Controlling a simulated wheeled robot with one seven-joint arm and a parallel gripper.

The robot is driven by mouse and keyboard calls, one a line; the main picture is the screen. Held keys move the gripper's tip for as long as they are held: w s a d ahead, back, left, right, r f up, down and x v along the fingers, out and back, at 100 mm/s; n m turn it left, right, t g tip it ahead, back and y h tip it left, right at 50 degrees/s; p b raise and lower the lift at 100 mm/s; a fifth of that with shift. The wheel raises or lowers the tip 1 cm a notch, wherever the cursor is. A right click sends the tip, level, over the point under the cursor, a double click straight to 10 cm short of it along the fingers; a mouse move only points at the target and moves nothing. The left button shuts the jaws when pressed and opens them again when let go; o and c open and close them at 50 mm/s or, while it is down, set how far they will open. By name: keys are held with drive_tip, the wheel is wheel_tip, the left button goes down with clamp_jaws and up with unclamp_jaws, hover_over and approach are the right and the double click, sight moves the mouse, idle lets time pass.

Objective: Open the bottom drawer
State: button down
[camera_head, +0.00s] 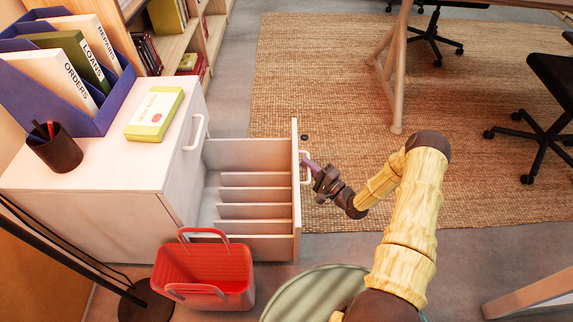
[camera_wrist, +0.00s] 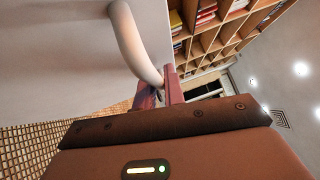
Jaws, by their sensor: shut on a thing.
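The white cabinet (camera_head: 95,165) stands at the left. Its lower drawer (camera_head: 297,215) is pulled far out, with dividers showing inside and no contents visible. The upper front, with its own white handle (camera_head: 194,132), is closed. My gripper (camera_head: 309,166) is at the outer face of the open drawer, shut on the drawer's white handle (camera_head: 306,180). In the wrist view the curved handle (camera_wrist: 130,40) runs down to between my fingers (camera_wrist: 161,93). Exactly how deep the handle sits between them is partly hidden.
A red basket (camera_head: 205,272) stands in front of the cabinet, close to the drawer's near side. A round pale green top (camera_head: 300,292) is near my arm. A box (camera_head: 154,113), a pen cup (camera_head: 56,150) and a blue file holder (camera_head: 115,100) sit on the cabinet. The woven rug (camera_head: 350,100) is mostly open floor.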

drive_tip(key=shift+s+d+f, duration=0.1)
drive_tip(key=shift+d, duration=0.9)
drive_tip(key=c, duration=1.8)
unclamp_jaws()
drive_tip(key=shift+o, duration=0.2)
drive_tip(key=p+v, duration=0.5)
drive_tip(key=v, duration=1.2)
drive_tip(key=shift+s+d+f, duration=0.15)
